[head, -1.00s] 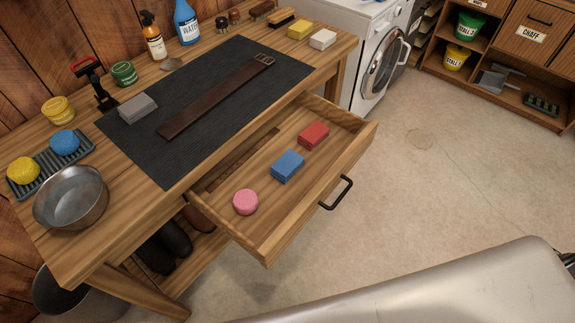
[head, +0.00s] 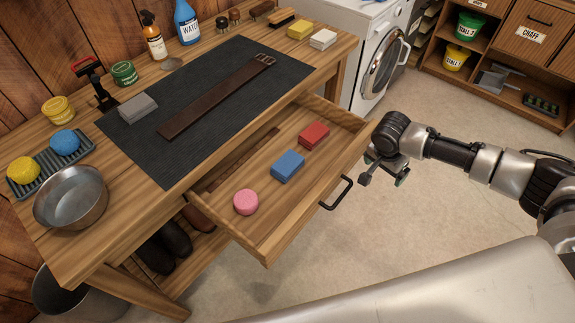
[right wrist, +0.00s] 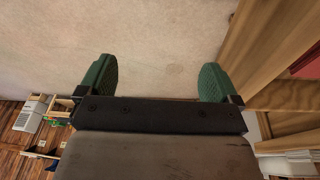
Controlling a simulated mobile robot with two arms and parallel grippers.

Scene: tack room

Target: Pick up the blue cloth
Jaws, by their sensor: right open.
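The blue cloth (head: 288,166) is a folded block lying in the open drawer (head: 262,222), between a red folded cloth (head: 314,135) and a round pink item (head: 246,202). My right gripper (head: 383,180) is in the head view, to the right of the drawer and its black handle, apart from the cloth. In the right wrist view its two green fingertips (right wrist: 157,80) are wide apart with only floor between them. The blue cloth does not show in the right wrist view. My left gripper is in neither view.
The workbench (head: 100,262) has a dark mat (head: 180,150) with a leather strap (head: 215,97) and a grey block on it. A metal bowl (head: 72,198) and sponges stand at its left end. The drawer's front wall and handle (head: 337,193) stand between my right gripper and the cloth.

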